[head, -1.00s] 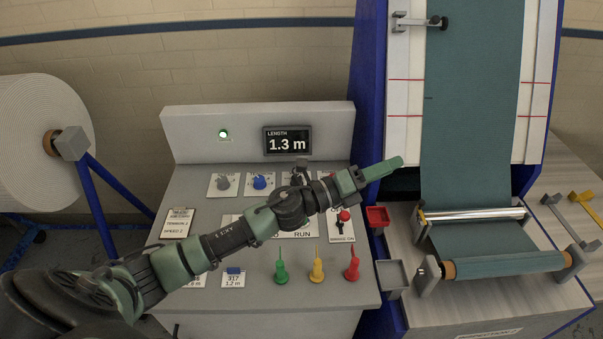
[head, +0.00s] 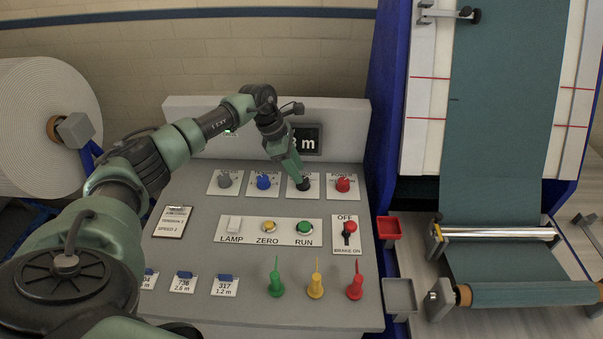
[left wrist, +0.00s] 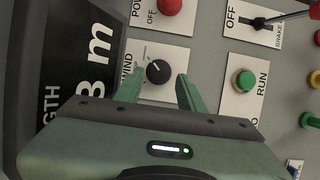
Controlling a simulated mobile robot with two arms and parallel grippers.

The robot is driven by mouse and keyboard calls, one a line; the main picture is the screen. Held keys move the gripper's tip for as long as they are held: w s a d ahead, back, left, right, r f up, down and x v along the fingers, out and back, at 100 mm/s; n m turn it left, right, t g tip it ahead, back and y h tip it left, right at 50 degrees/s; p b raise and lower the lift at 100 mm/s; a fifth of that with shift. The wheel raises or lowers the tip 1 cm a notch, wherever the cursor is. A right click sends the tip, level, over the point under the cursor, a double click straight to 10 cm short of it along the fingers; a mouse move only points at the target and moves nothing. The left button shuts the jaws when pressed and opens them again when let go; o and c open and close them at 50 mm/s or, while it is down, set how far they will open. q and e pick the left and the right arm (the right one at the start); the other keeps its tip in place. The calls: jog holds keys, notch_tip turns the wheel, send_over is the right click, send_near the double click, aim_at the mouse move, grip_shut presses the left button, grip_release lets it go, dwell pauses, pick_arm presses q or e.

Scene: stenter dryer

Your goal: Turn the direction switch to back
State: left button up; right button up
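The black rotary knob (head: 304,185) is on its white plate on the sloped control panel, third in the upper row. I take it as the direction switch; in the left wrist view its plate shows the letters "WIND", partly cut off. There the knob (left wrist: 158,72) has a small pale pointer mark. My left gripper (left wrist: 159,82) is open, with one green finger on each side of the knob in that view. In the head view the left gripper (head: 298,176) comes down over the knob. I cannot tell whether the fingers touch it. The right gripper is not in view.
A grey knob (head: 224,180), a blue knob (head: 264,182) and a red knob (head: 343,184) share the row. Below are the lamp switch (head: 234,224), ZERO button (head: 269,226), RUN button (head: 304,228) and red-tipped brake lever (head: 350,228). The length display (head: 308,140) is partly covered.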

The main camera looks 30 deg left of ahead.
pick_arm(q)
jog(key=shift+p+x, duration=0.3)
jog(key=shift+x, duration=1.35)
grip_shut()
